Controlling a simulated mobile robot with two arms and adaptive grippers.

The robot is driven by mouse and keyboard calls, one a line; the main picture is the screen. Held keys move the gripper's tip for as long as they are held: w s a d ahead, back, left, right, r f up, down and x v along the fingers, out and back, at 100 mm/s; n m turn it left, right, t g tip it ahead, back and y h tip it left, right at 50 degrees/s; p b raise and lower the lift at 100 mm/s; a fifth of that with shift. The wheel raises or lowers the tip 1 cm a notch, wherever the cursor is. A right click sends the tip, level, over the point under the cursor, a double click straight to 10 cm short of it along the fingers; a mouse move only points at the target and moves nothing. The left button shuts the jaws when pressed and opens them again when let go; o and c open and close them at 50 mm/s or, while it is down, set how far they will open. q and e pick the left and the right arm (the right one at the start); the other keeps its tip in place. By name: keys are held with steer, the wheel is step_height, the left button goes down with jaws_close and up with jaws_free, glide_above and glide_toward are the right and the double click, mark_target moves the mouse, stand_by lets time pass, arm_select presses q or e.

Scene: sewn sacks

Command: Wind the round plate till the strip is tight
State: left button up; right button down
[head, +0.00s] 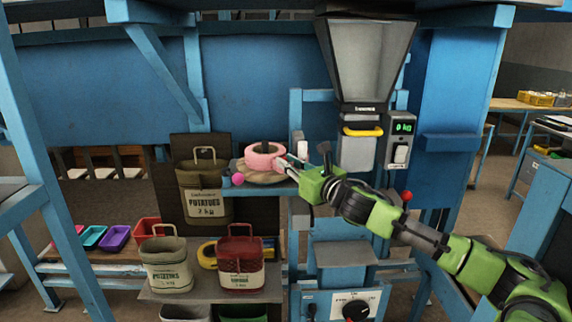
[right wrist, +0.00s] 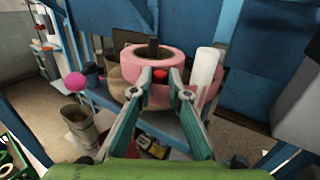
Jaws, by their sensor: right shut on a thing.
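The round plate (head: 262,178) is a tan disc on a blue shelf, with a pink roll (head: 265,154) of strip lying on it around a dark spindle. In the right wrist view the plate (right wrist: 118,88) is partly hidden behind my fingers, below the pink roll (right wrist: 150,60). Pink strip shows between the roll and a white upright post (right wrist: 206,68); I cannot tell how taut it is. My right gripper (right wrist: 160,76) is shut on a small red knob (right wrist: 160,74) at the near side of the roll. My left gripper is not in view.
A hopper (head: 366,60) with a scale display (head: 403,128) stands behind my right arm. A pink ball (head: 237,179) sticks out left of the plate. Potato sacks (head: 205,190) stand left of it, with a cream sack (head: 167,264) and a red sack (head: 240,262) below.

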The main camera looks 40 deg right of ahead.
steer(key=c, duration=1.9)
jaws_free()
steer(key=shift+s, duration=0.1)
steer(key=shift+s+a, duration=0.2)
steer(key=shift+s, duration=2.8)
steer(key=shift+s+a, duration=0.2)
steer(key=shift+s, duration=2.8)
